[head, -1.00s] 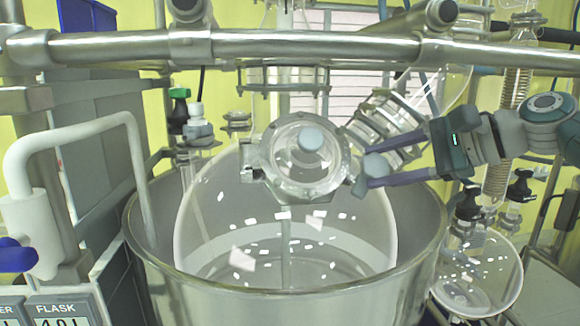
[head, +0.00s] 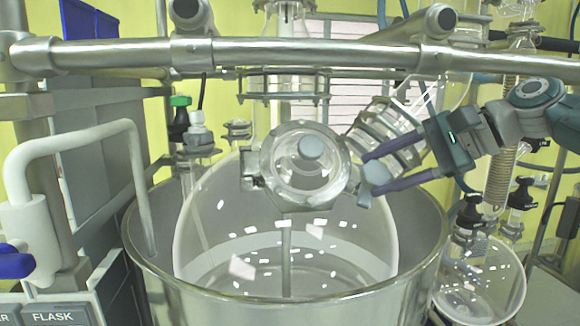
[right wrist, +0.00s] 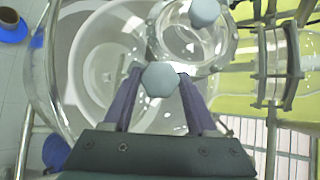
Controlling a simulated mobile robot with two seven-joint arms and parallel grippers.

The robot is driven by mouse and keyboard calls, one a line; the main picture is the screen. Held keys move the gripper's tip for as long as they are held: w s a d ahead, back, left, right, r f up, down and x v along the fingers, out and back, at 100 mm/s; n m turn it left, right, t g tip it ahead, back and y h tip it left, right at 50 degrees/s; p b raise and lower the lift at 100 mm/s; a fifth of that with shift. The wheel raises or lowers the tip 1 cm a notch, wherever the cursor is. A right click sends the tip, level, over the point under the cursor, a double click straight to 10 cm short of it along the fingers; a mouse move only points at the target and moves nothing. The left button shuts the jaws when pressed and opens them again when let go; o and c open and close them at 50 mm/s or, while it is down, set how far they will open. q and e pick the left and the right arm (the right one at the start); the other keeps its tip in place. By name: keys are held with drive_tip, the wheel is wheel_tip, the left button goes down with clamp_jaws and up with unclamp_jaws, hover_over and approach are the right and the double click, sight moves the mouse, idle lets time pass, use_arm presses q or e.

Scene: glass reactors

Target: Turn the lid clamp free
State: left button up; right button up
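The lid clamp (head: 253,171) is a metal ring around the round glass lid (head: 322,178), on the neck of the large glass flask (head: 205,215). The lid has a grey-blue cap (head: 312,147), which also shows at the top of the right wrist view (right wrist: 205,12). A grey six-sided clamp knob (head: 377,172) stands at the ring's right side. In the right wrist view the knob (right wrist: 160,78) lies between the purple fingers of my right gripper (right wrist: 159,88). The fingers appear closed against its sides. My left gripper is not in view.
The flask sits in a wide metal bath (head: 270,308). A steel bar (head: 300,51) crosses above the lid. A smaller receiving flask (head: 480,285) hangs at the right.

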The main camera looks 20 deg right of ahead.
drive_tip(key=o, duration=0.4)
drive_tip(key=b+v, duration=0.4)
drive_tip(key=v, duration=0.6)
